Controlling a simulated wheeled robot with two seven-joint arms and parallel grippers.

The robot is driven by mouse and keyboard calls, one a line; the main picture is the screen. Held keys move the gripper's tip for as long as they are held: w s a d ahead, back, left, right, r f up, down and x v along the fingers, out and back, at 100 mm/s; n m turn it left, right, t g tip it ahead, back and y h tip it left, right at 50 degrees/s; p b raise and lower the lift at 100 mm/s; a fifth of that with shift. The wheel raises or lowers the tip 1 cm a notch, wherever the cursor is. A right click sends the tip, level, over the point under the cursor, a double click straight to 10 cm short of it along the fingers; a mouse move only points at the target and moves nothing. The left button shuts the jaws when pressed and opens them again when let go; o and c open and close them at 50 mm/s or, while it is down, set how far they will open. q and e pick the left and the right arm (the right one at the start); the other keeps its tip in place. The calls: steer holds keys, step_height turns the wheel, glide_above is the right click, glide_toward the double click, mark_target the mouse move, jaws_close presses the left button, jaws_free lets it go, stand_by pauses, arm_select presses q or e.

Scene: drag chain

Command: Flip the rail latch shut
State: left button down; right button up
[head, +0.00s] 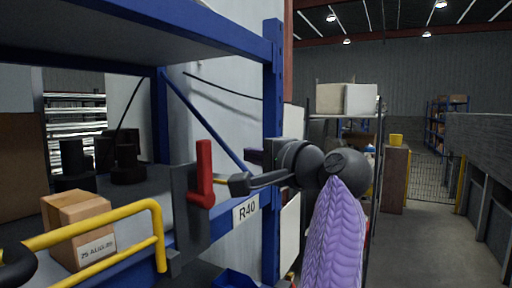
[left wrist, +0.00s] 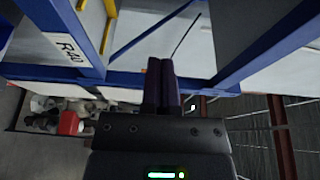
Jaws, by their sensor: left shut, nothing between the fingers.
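The red rail latch (head: 203,178) stands upright against a dark plate (head: 182,215), beside the yellow rail (head: 110,222) on the left. The latch is not clear in that view. My right gripper is not in view.
A blue rack post (head: 272,85) stands close to my gripper, with an R40 label (head: 246,211) on the beam. A carton (head: 80,230) sits on the shelf behind the yellow rail. An open aisle (head: 425,240) lies at the right.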

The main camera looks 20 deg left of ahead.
mark_target(199, 174)
arm_select(q)
steer(key=a+p, duration=0.1)
steer(key=a, duration=0.1)
steer(key=s+a+p, duration=0.1)
steer(key=a+p, duration=0.1)
steer(key=a, duration=0.1)
steer(key=shift+s+a+p, duration=0.35)
steer(key=shift+p, duration=0.05)
